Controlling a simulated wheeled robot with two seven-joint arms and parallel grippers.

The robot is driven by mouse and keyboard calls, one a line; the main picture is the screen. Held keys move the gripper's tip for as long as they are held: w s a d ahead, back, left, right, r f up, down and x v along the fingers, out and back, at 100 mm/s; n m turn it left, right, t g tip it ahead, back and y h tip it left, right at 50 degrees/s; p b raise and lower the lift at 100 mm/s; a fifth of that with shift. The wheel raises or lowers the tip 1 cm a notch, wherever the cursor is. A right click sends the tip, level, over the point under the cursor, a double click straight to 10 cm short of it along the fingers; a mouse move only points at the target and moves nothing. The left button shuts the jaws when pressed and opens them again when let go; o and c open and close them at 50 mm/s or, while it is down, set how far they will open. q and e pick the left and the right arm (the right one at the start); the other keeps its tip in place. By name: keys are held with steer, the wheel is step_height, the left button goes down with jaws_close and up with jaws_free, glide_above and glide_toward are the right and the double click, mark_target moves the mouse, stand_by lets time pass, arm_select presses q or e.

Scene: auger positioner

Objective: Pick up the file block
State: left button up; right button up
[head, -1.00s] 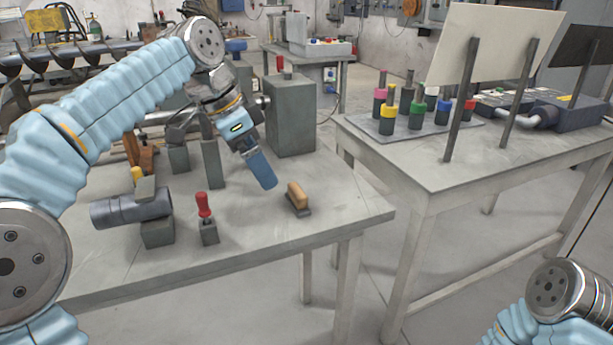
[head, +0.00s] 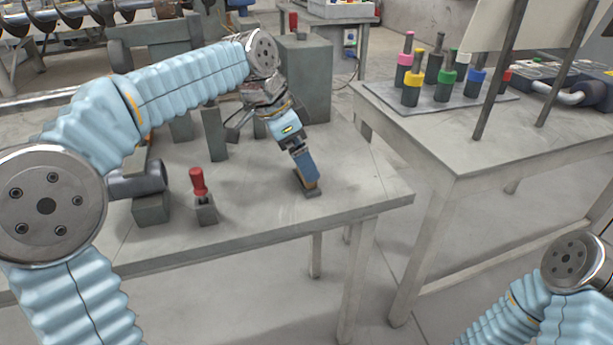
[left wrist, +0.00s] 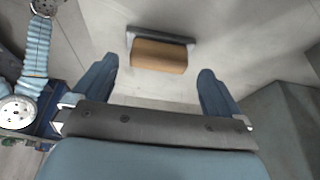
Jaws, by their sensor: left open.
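The file block, a tan wooden grip on a dark grey base, lies near the right end of the grey workbench. In the head view its base (head: 313,193) shows below my left gripper (head: 307,180), which covers most of the grip. In the left wrist view the file block (left wrist: 158,56) lies crosswise ahead, between the lines of the two blue fingers. My left gripper (left wrist: 158,78) is open, with clear space on both sides of the block and nothing held. My right gripper is out of the picture; only part of that arm shows at lower right.
A red-handled tool (head: 198,182) stands in a grey block left of the gripper. Behind are upright grey blocks (head: 214,132) and a large grey box (head: 305,85). A second table (head: 450,140) with coloured-collar holders stands right, across a gap.

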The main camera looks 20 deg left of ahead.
arm_select(q)
steer(key=x, duration=0.3)
steer(key=shift+d+f, duration=0.2)
steer(key=shift+f, duration=0.05)
steer(key=shift+c, duration=0.5)
steer(key=c, duration=0.7)
steer(key=shift+c, duration=0.2)
steer(key=shift+r, duration=0.1)
